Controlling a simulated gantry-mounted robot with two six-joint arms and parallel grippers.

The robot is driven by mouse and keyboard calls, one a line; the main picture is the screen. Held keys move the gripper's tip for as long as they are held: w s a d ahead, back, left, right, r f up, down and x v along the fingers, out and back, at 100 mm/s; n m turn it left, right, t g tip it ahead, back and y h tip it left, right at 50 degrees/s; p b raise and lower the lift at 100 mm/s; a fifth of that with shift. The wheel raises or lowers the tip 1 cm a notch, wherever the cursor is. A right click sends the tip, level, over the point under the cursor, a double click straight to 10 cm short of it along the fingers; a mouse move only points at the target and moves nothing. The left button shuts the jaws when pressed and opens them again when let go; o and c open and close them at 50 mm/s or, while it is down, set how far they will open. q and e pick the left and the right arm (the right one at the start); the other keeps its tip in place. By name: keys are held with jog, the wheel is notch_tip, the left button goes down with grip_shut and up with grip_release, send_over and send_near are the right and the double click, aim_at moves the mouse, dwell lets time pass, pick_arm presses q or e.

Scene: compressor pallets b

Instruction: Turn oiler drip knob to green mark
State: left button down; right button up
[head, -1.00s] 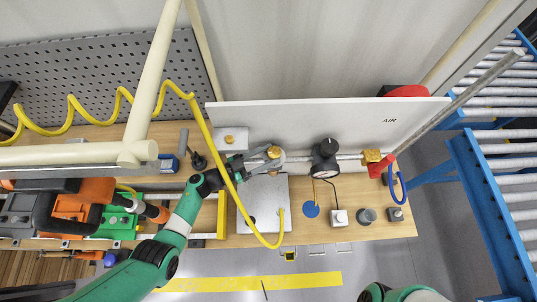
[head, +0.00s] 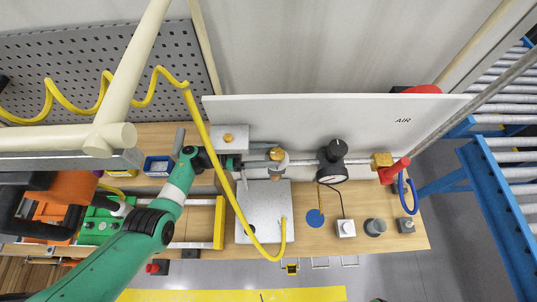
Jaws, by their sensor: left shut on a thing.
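The oiler (head: 279,169) sits on the grey pipe run in front of the white AIR panel, with a brass-coloured top. My left gripper (head: 262,161) comes in level from the left at the oiler and is shut on its drip knob. The jaws overlap the pipe and the oiler, so the exact contact is hard to see. The green mark is too small or hidden to make out. My right gripper is not in view.
A black regulator with a gauge (head: 332,172) stands right of the oiler, then a brass fitting and red-handled valve (head: 394,171). A yellow hose (head: 234,187) hangs across my left arm's reach. Small items stand on the bench's front right.

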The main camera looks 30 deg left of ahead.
pick_arm(q)
jog(key=shift+c, duration=1.2)
grip_release()
